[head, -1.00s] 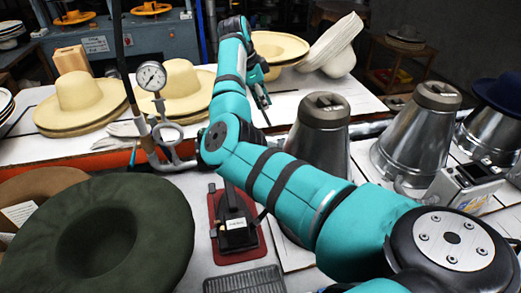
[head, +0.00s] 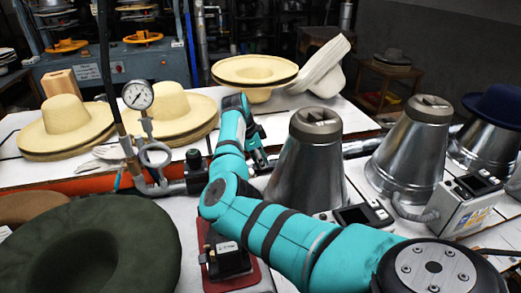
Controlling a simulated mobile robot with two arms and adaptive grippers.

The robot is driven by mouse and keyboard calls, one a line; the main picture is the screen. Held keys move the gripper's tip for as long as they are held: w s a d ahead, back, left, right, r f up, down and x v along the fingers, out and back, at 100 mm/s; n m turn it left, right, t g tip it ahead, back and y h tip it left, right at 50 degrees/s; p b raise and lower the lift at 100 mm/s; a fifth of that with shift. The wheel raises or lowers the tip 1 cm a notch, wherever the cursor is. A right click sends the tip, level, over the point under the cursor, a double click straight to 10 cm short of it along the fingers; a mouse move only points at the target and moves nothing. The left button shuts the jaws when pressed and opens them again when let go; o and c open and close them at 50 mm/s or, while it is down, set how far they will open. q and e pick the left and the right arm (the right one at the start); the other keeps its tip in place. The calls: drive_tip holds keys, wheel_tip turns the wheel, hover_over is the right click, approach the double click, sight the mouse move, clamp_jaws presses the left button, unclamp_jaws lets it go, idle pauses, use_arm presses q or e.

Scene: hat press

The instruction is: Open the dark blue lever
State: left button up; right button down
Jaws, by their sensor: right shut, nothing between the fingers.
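I cannot clearly make out a dark blue lever. A black valve fitting (head: 196,166) sits at the right end of the pipe, with a thin dark upright piece beside it whose colour I cannot tell. My right gripper (head: 262,158) hangs at the end of the teal arm, just right of this fitting and left of the nearest metal cone. It is shut and empty, apart from the fitting, with my forearm between them. The fingers are small and partly hidden. My left gripper is not in view.
A pressure gauge (head: 138,95) stands on the pipe at left. Metal cones (head: 308,160) stand on the right. Straw hats (head: 66,125) lie on the white table behind. A green hat (head: 95,250) fills the lower left. A boxed device (head: 470,203) sits at right.

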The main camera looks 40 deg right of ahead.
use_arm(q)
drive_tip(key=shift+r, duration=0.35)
use_arm(e)
drive_tip(key=a, duration=0.1)
drive_tip(key=w+a, duration=0.1)
drive_tip(key=shift+w+a+r, duration=0.15)
drive_tip(key=shift+w+a, duration=0.05)
drive_tip(key=shift+a, duration=0.1)
